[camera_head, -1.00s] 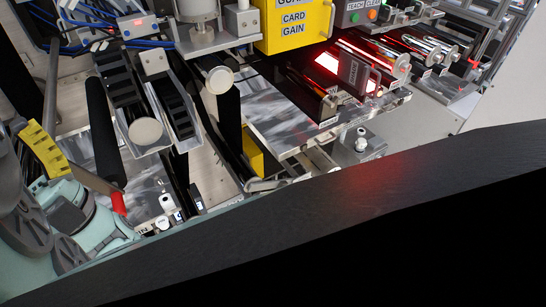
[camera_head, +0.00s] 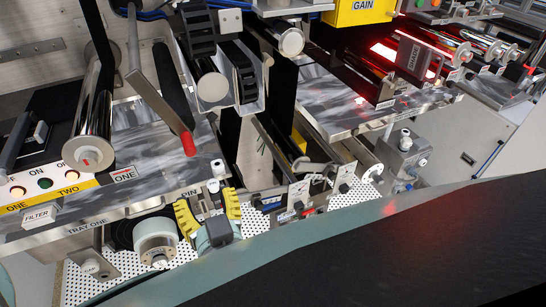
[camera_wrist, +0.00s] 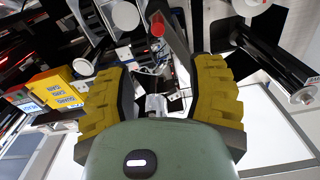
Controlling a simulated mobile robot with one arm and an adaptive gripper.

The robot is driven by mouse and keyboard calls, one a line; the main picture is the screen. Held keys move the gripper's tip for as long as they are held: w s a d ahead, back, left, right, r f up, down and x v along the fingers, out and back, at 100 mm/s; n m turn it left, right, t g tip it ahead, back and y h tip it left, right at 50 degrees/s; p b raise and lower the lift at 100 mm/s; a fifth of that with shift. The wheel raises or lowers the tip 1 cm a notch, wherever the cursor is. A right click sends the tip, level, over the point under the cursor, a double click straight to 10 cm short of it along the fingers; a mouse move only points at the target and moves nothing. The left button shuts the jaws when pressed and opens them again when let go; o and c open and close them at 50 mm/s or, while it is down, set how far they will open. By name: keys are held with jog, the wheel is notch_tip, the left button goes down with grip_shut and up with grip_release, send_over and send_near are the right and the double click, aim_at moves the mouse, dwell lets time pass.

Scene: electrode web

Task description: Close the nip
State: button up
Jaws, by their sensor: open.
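A metal lever (camera_head: 160,100) with a red tip (camera_head: 188,143) slants down in front of a dark roller in the head view. I take it for the nip lever, but no label on it is readable. In the wrist view the red tip (camera_wrist: 157,28) shows beyond and between my fingers. My gripper (camera_head: 210,212) has yellow pads and is open and empty, below the red tip and apart from it in the head view. The same gripper (camera_wrist: 160,75) spreads wide in the wrist view. The nip rollers' contact cannot be made out.
A grey tray (camera_head: 130,200) and a panel with lit buttons (camera_head: 45,184) are at left. A perforated white plate (camera_head: 110,275) lies beneath my gripper. Small labelled fittings (camera_head: 300,192) stand right of it. A red-lit unit (camera_head: 400,55) is at upper right.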

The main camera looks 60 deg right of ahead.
aim_at(191, 150)
jog(key=x, duration=1.4)
jog(key=shift+s+d+r, duration=0.2)
jog(key=shift+r, duration=0.15)
jog(key=shift+w+d+f+p, duration=0.15)
jog(key=shift+w+d+p, duration=0.15)
jog(key=shift+w+p, duration=0.25)
jog(key=shift+w+f, duration=0.15)
jog(key=shift+w, duration=0.15)
jog(key=shift+c, duration=0.3)
grip_shut()
